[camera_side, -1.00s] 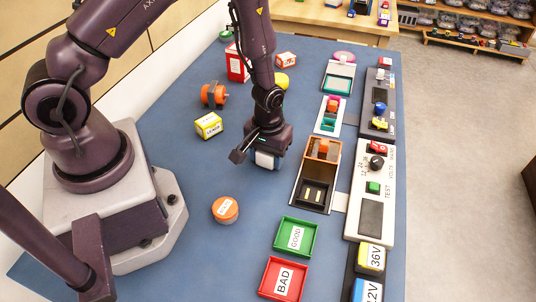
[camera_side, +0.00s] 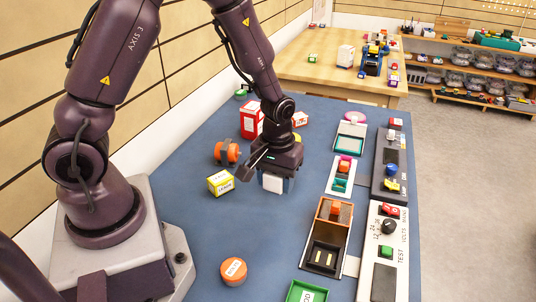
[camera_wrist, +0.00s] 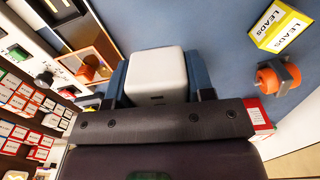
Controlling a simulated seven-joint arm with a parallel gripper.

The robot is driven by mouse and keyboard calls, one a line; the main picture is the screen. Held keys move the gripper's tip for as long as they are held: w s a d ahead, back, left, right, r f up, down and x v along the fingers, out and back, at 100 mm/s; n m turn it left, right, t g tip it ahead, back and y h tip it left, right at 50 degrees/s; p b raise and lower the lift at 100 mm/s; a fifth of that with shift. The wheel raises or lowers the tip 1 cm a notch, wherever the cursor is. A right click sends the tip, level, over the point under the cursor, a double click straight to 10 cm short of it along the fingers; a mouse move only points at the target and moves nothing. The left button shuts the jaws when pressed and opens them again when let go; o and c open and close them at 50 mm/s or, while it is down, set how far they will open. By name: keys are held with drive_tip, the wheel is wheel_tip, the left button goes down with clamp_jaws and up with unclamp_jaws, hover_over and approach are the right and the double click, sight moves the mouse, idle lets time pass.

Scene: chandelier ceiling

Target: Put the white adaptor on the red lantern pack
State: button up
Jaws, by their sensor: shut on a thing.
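The white adaptor (camera_side: 272,184) is a small blocky white piece with rounded edges. My gripper (camera_side: 275,178) points down and is shut on it, above the blue mat. In the wrist view the adaptor (camera_wrist: 157,75) sits between the two blue fingers of my gripper (camera_wrist: 158,90). A tall red box with a white label (camera_side: 250,121), seemingly the red lantern pack, stands behind and left of my gripper, apart from the adaptor. Its top is bare. In the wrist view a red labelled thing (camera_wrist: 259,117) shows partly behind my gripper.
A yellow box (camera_side: 220,183) and an orange roll (camera_side: 227,152) lie left of my gripper. A small red-and-white box (camera_side: 300,119) and a yellow thing stand close behind it. Testers and trays (camera_side: 328,235) line the right. An orange disc (camera_side: 233,271) lies in front.

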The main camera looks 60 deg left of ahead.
drive_tip(key=a+r+n, duration=0.1)
drive_tip(key=a+r, duration=0.6)
drive_tip(key=a, duration=0.7)
drive_tip(key=a+r, duration=0.7)
drive_tip(key=a, duration=0.6)
hover_over(253, 105)
drive_tip(key=f, duration=0.9)
drive_tip(key=shift+s+d+f, duration=0.1)
drive_tip(key=shift+s+d, duration=0.05)
drive_tip(key=shift+d, duration=0.05)
drive_tip(key=shift+f, duration=0.2)
drive_tip(key=shift+a+f, duration=0.1)
drive_tip(key=shift+f, duration=1.45)
drive_tip(key=shift+f, duration=0.1)
